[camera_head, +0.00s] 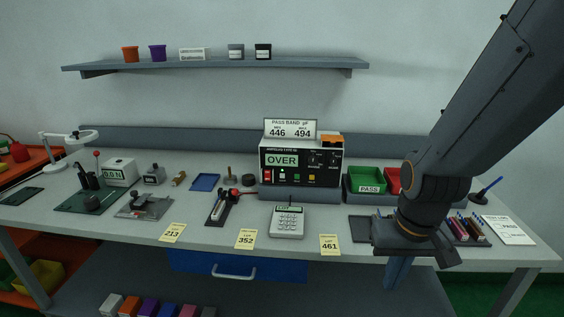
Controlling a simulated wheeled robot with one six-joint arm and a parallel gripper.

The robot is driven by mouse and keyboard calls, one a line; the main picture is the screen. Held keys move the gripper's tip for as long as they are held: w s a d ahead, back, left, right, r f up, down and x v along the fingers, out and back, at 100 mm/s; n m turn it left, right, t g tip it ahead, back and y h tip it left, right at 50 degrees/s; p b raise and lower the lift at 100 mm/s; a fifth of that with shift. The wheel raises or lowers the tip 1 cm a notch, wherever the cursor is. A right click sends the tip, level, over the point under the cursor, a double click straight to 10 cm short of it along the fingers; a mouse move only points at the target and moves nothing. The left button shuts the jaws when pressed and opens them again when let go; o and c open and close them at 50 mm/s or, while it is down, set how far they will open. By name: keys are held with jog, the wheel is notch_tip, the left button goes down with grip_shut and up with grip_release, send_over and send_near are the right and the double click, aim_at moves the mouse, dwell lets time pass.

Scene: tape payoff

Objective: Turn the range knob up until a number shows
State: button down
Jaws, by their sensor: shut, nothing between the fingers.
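The meter (301,171) is a black-and-white box at the back middle of the bench. Its green display (282,160) reads OVER. Dark knobs (316,159) sit on the right of its front panel; their labels are too small to read, so I cannot tell which is the range knob or where it points. My gripper (397,273) is in front of the bench's front edge at the right, pointing down, shut and empty. It is well apart from the meter, to its right and nearer to me.
A pass band sign (290,129) above the meter reads 446 and 494. A green PASS bin (367,181) and a red bin (393,181) stand right of the meter. A keypad device (287,222) and yellow number cards (245,239) lie in front. A shelf (215,64) hangs above.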

aim_at(313, 162)
jog(key=c, duration=2.5)
grip_release()
